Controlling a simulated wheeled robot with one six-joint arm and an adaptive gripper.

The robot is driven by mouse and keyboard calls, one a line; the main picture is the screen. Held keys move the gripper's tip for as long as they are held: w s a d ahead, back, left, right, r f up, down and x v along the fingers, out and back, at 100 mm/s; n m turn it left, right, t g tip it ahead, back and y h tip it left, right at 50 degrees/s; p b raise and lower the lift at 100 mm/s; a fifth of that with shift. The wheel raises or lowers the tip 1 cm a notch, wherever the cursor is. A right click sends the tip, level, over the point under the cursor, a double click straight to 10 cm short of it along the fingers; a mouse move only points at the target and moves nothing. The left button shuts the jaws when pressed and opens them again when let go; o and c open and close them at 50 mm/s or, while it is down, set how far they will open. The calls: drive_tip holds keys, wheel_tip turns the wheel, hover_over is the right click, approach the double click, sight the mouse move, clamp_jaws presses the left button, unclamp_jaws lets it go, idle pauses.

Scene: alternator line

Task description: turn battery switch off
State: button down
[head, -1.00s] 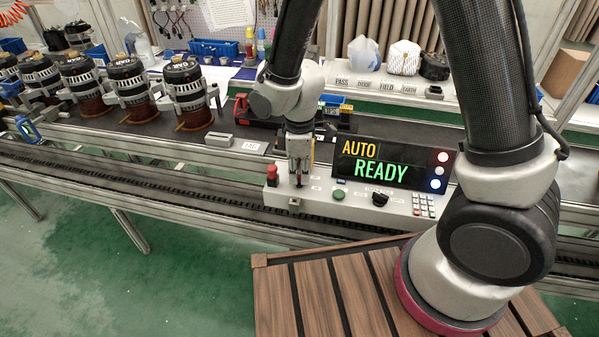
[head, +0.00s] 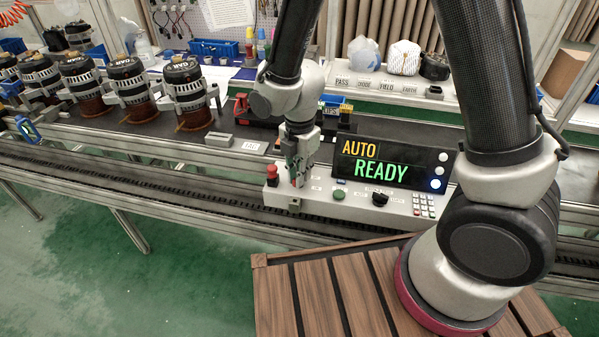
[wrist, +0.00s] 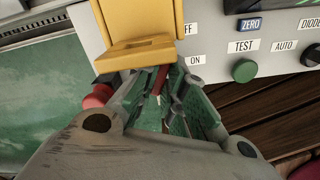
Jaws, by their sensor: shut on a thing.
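The battery switch shows as a red handle (wrist: 161,77) between my fingers in the wrist view, with the labels "FF" (partly cut off) and "ON" to its right. My gripper (head: 298,180) is down at the left end of the grey control console (head: 365,205) and is shut on the switch handle. In the wrist view the fingers (wrist: 168,105) stand on both sides of the red handle and hide much of it. I cannot tell which position the switch is in.
A red mushroom button (head: 272,173) is close left of my gripper. A green button (head: 338,195), a black knob (head: 380,199) and a keypad (head: 424,204) lie to the right. The display (head: 390,165) reads "AUTO READY". A yellow block (wrist: 140,30) fills the wrist view's top.

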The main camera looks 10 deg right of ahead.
drive_tip(key=n, duration=0.5)
idle(0.6)
drive_tip(key=c, duration=1.5)
unclamp_jaws()
wheel_tip(320, 180, up, 12)
